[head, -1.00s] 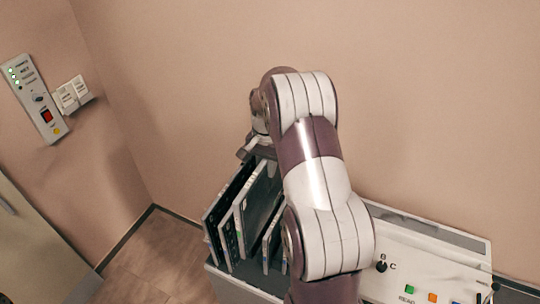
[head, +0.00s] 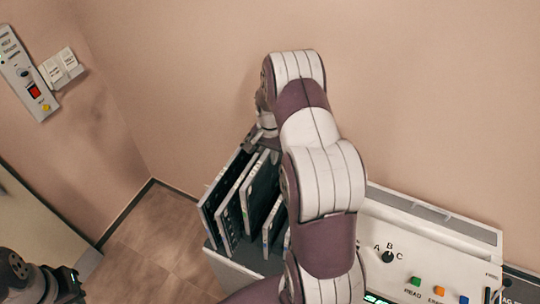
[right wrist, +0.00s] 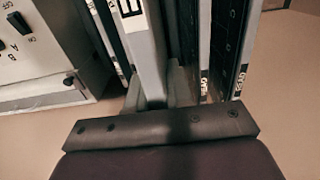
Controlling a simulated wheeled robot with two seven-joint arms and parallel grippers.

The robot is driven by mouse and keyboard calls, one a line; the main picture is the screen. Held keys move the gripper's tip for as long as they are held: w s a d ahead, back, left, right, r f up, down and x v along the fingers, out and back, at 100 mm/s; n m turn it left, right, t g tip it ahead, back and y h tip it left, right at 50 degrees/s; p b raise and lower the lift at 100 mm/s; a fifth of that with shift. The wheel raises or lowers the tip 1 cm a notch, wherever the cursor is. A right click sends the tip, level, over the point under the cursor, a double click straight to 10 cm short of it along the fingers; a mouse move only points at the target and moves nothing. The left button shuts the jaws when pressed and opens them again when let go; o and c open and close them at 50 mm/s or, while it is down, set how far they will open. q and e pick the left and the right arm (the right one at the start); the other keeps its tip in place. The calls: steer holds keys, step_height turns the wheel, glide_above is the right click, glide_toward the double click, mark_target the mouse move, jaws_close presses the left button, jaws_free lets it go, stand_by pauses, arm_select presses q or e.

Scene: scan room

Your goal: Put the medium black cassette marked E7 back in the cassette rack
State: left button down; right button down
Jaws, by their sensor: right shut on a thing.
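My right gripper (head: 260,138) is at the top of the cassette rack (head: 232,268), shut on a dark cassette (head: 262,185) with a pale edge. The cassette stands upright among others in the rack; whether it is fully seated is hidden. In the right wrist view a pale cassette edge (right wrist: 143,45) rises from between the jaws, with a black-on-white label cut off at the top; E7 cannot be read in full. My left gripper (head: 72,284) is at the lower left of the head view, away from the rack; its jaws are unclear.
Other cassettes stand close to the left in the rack (head: 222,190), and a smaller one (head: 273,225) stands to the right. A control console (head: 420,245) with knob and coloured buttons is right of the rack. The wall is close behind; open floor (head: 150,225) lies left.

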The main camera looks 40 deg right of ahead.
mark_target(270, 168)
step_height(270, 168, down, 6)
steer(key=b, duration=0.4)
steer(key=shift+w+d+f, duration=0.15)
steer(key=shift+w+f, duration=0.1)
steer(key=shift+f, duration=0.2)
steer(key=shift+r, duration=0.15)
steer(key=shift+f+b, duration=0.3)
steer(key=shift+f, duration=0.1)
